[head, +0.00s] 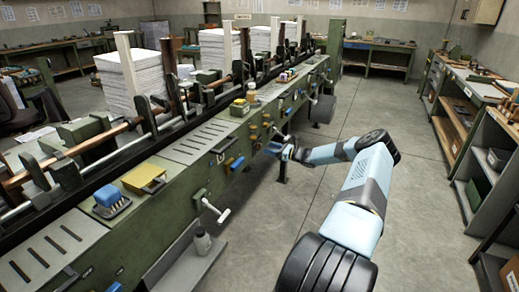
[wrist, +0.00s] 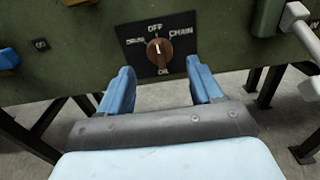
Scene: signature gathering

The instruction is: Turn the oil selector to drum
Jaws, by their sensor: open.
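The oil selector (wrist: 159,50) is a brown round knob with a pale pointer line. It sits on a black plate (wrist: 184,66) on the green machine panel in the wrist view. OFF stands above it, CHAIN to the upper right, OIL below, and a blurred label to the left that looks like DRUM. The pointer line stands roughly up, towards OFF. My gripper (wrist: 160,68) is open, its blue fingers on either side below the knob, apart from it and empty. In the head view my gripper (head: 284,150) is at the machine's front side; I cannot make out the knob there.
A grey lever handle (wrist: 297,18) juts out at the right of the panel in the wrist view, and a blue handle (wrist: 8,58) at the left. The long green machine (head: 150,215) fills the left of the head view. The floor aisle (head: 375,110) is clear; shelves (head: 450,130) line the right.

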